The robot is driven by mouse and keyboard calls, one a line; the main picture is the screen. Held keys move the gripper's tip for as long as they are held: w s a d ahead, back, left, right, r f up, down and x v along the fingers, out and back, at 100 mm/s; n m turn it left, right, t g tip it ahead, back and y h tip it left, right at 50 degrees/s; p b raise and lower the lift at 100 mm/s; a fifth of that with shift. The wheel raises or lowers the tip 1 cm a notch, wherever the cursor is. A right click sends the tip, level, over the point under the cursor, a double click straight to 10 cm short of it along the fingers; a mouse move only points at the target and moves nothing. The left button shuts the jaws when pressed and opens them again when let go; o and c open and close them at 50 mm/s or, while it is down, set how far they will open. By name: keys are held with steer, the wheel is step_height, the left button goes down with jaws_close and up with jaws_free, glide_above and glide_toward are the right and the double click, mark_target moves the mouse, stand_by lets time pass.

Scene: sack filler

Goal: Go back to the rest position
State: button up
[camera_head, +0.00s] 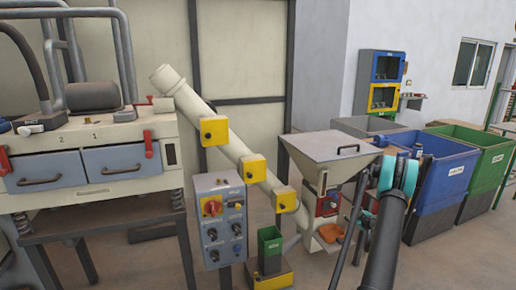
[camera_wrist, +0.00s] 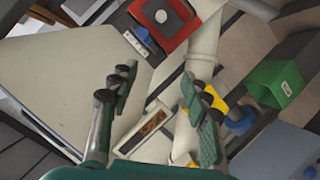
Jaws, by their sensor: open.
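My gripper (camera_wrist: 159,78) is open in the wrist view, with its two dark green padded fingers apart and nothing between them. Behind the fingers are a beige machine body with a small brown-filled window (camera_wrist: 150,128) and a pale tube (camera_wrist: 203,45). I cannot tell how far the fingers are from them. In the head view my arm rises at the right, beside the grey hopper (camera_head: 328,149) of the sack filler. The gripper itself is hard to make out there.
A control panel (camera_head: 222,222) and a green bin (camera_head: 270,250) stand left of the hopper. A slanted tube (camera_head: 222,135) leads to the drawer machine (camera_head: 85,170). Blue (camera_head: 435,190) and green (camera_head: 492,165) large bins stand at the right. Floor is open at front centre.

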steer(key=s+a+r+m+g+y, duration=0.1)
steer(key=s+a+r+m+g, duration=0.15)
steer(key=s+a+r, duration=0.75)
steer(key=s+a+r+m+g, duration=0.1)
steer(key=s+a+r+g, duration=0.2)
steer(key=s+a+r, duration=0.7)
steer(key=s+a+f+m+g, duration=0.1)
steer(key=s+a+m+g, duration=0.1)
steer(key=s+a, duration=0.85)
steer(key=s+f+m+g+h, duration=0.1)
steer(key=s, duration=0.9)
steer(key=s+f+m+g+h, duration=0.1)
steer(key=s+f+m+h, duration=0.1)
steer(key=s, duration=0.8)
steer(key=shift+f, duration=0.15)
steer(key=shift+m, duration=0.25)
